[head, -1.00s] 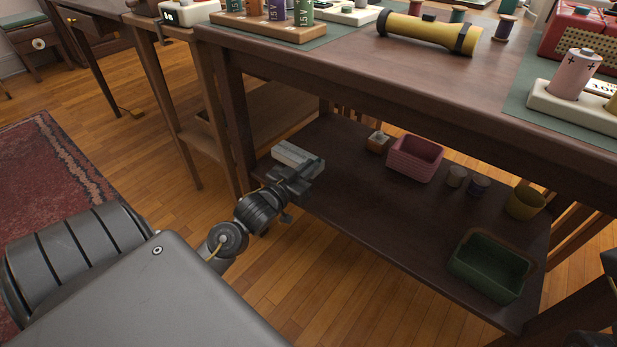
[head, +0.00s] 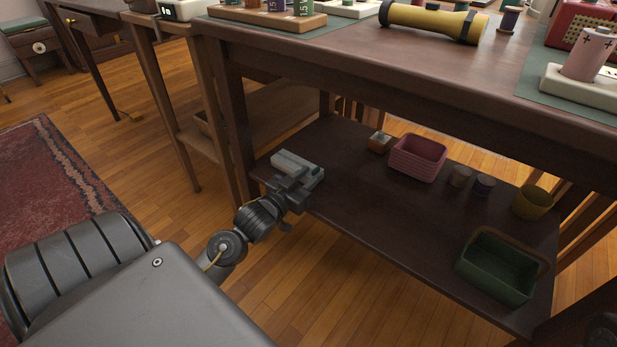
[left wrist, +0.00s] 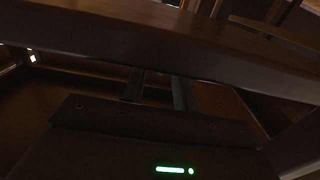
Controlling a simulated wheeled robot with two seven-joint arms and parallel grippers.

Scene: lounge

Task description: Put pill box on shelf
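The pill box (head: 288,160), a pale grey-green oblong box, is at the left front part of the dark lower shelf (head: 350,203) under the table. It lies flat at shelf level; I cannot tell whether it touches the board. My left gripper (head: 301,180) reaches in from the front and appears shut on the box's near side, covering part of it. In the dark left wrist view the two fingers (left wrist: 159,88) stand apart, with their tips hidden, and I cannot make out the box clearly. My right gripper is not in view.
The shelf also holds a small wooden-based item (head: 379,142), a pink basket (head: 418,158), two small jars, a yellow cup (head: 532,203) and a green bin (head: 497,268). The tabletop (head: 400,70) overhangs it. The shelf's middle front is clear.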

